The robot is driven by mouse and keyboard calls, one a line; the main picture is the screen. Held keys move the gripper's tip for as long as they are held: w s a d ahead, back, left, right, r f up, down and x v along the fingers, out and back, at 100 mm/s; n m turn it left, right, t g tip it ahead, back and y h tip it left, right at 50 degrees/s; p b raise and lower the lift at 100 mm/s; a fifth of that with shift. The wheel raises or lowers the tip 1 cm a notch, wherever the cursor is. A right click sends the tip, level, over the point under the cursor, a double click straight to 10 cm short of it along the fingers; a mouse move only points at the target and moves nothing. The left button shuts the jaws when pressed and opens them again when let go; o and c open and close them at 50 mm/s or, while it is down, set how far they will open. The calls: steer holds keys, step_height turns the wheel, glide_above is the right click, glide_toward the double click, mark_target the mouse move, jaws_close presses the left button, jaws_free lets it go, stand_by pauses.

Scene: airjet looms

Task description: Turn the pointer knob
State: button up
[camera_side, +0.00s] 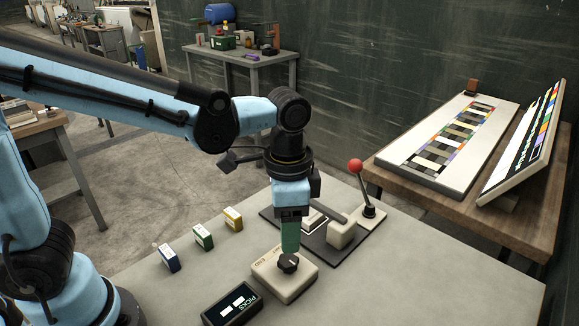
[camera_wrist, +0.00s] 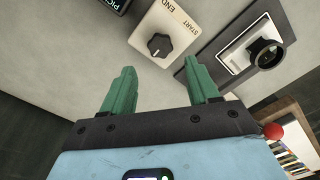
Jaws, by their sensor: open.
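The pointer knob (camera_side: 288,263) is a black knob on a cream box (camera_side: 297,289) on the light table. In the wrist view the knob (camera_wrist: 160,45) has a white pointer mark, and START and END are printed on the cream box (camera_wrist: 190,22). My gripper (camera_side: 290,250) points down over the box; in the side view its green fingers overlap the far edge of the knob. In the wrist view my gripper (camera_wrist: 161,80) has its two green fingers well apart, with nothing between them. The knob lies beyond the fingertips there. Contact cannot be told.
A black PICKS display (camera_side: 232,303) stands just left of the box. Blue, green and yellow small boxes (camera_side: 203,237) line the left. The table's front right is clear.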

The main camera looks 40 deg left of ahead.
mark_target(288, 259)
steer(key=shift+f, duration=3.5)
steer(key=c, duration=0.8)
